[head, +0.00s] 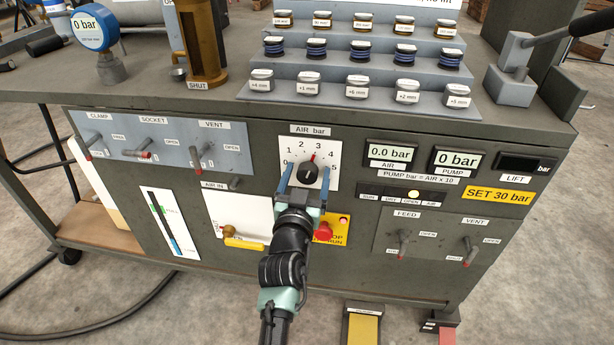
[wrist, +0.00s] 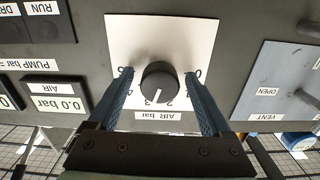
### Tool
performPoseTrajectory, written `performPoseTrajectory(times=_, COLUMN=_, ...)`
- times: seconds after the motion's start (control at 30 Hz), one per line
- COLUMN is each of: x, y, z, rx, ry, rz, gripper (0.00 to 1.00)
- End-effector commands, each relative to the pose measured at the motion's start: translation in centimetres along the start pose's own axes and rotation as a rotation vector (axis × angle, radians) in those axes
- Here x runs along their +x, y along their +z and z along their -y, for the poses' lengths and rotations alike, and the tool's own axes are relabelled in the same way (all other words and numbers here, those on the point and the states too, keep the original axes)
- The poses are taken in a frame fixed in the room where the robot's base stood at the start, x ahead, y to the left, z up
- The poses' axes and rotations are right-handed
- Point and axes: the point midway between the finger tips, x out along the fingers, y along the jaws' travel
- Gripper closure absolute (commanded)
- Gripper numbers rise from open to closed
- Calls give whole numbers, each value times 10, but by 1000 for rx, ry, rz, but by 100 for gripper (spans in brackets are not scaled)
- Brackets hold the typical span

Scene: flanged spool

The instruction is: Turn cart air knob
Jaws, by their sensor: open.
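The black air knob (head: 309,174) sits on a white dial plate (head: 326,152) marked "AIR bar", with numbers around it. A red mark shows just above the knob, near the 3. In the upside-down wrist view the knob (wrist: 160,82) has a white pointer line towards the 2 and 3 side. My gripper (head: 303,180) is open in front of the panel, with one blue finger on each side of the knob. In the wrist view my gripper (wrist: 157,74) shows gaps between both fingers and the knob; contact is not visible. The AIR display (head: 390,153) reads 0.0 bar.
A red button (head: 323,232) is close right of my wrist. A yellow valve handle (head: 243,242) is to the left. Toggle levers (head: 403,240) stand out from the panel on both sides.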

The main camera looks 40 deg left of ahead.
Motion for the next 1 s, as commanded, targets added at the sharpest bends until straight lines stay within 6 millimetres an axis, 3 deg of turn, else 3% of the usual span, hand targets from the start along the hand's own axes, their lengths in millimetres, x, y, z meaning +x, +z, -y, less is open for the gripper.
performPoseTrajectory(times=0.23, x=0, y=0, z=0, rx=0, ry=0, rz=0, gripper=19)
performPoseTrajectory(times=0.7, x=0, y=0, z=0, rx=0, ry=0, rz=1, gripper=100)
performPoseTrajectory(times=1.0, x=0, y=0, z=-1, rx=-39, ry=1, rz=1, gripper=100)
